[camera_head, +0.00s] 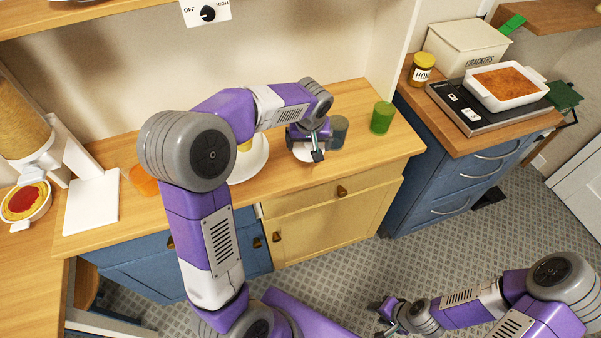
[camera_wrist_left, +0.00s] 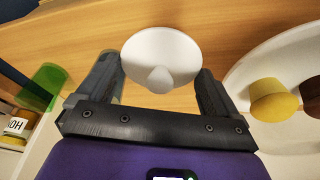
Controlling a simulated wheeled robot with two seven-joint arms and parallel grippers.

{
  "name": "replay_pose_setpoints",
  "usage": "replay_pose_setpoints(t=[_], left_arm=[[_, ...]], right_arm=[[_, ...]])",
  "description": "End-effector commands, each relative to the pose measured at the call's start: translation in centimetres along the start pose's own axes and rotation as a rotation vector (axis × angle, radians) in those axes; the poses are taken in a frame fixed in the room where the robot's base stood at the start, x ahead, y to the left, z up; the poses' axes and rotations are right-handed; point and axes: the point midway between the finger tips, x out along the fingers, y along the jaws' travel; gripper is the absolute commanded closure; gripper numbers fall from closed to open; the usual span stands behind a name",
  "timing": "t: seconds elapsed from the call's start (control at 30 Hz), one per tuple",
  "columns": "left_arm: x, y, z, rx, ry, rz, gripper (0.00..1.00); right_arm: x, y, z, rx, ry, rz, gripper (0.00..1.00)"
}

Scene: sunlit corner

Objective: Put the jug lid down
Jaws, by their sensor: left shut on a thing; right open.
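The white jug lid (camera_wrist_left: 160,50), round with a small knob, is between the fingers of my left gripper (camera_wrist_left: 158,90) in the left wrist view. In the head view my left gripper (camera_head: 316,148) is over the wooden counter, shut on the lid (camera_head: 302,153), which is partly hidden below it. The lid is close to the counter top; I cannot tell whether it touches. My right gripper (camera_head: 390,318) is open and empty, low over the floor. No jug is clearly recognisable.
A blue-grey cup (camera_head: 339,131) stands just right of my left gripper, with a green cup (camera_head: 382,118) further right. A white plate (camera_head: 258,166) with a yellow item is to the left. An orange cup (camera_head: 144,181) stands further left. Counter in front of the green cup is clear.

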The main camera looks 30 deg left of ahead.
Motion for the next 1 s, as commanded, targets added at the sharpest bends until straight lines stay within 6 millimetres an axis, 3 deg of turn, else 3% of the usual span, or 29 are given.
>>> replay_pose_setpoints(t=[0.1,0.23,0.83,1.0], left_arm=[[-0.7,-1.5,-1.3,-0.074,0.001,-0.019,0.35],[-0.7,-2.1,-1.6,-0.102,-0.003,-0.03,0.35],[7.6,-2.1,0.8,-0.101,-0.006,-0.031,0.35],[8.4,-2.0,1.0,-0.101,-0.003,-0.029,0.35]], right_arm=[[1.0,0.4,-0.1,0.0,0.001,0.0,0.57],[1.4,0.5,-0.1,0.0,0.001,0.0,0.57],[3.8,1.4,-0.2,0.0,0.001,0.0,0.57],[4.0,1.5,-0.2,0.0,0.001,0.0,0.57]])
